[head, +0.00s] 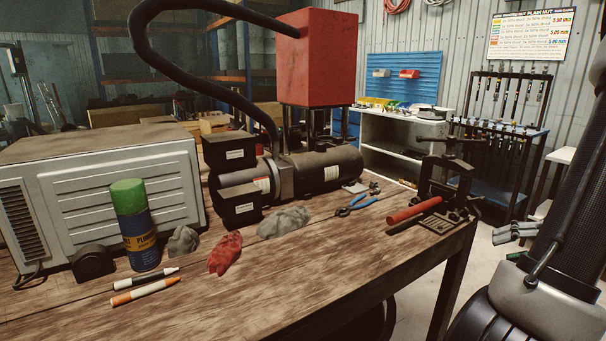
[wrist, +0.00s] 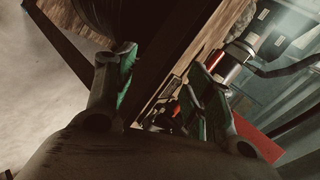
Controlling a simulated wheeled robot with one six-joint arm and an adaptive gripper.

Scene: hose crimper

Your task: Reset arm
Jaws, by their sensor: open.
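My arm (head: 545,270) stands at the right edge of the head view, off the right end of the workbench. My gripper (head: 515,234) shows beside it as grey fingers over the floor, apart from the bench. In the wrist view my gripper (wrist: 165,88) is open, with its two green-padded fingers wide apart and nothing between them. The hose crimper, with a red tank (head: 318,55), a dark motor (head: 325,168) and a black hose (head: 190,12), stands on the bench.
The wooden workbench (head: 330,265) holds a black press with a red handle (head: 415,209), blue pliers (head: 356,205), rags, markers (head: 146,291), a green-capped can (head: 138,235) and a grey box unit (head: 100,185). Racks (head: 508,125) stand behind. The floor between the bench and my arm is clear.

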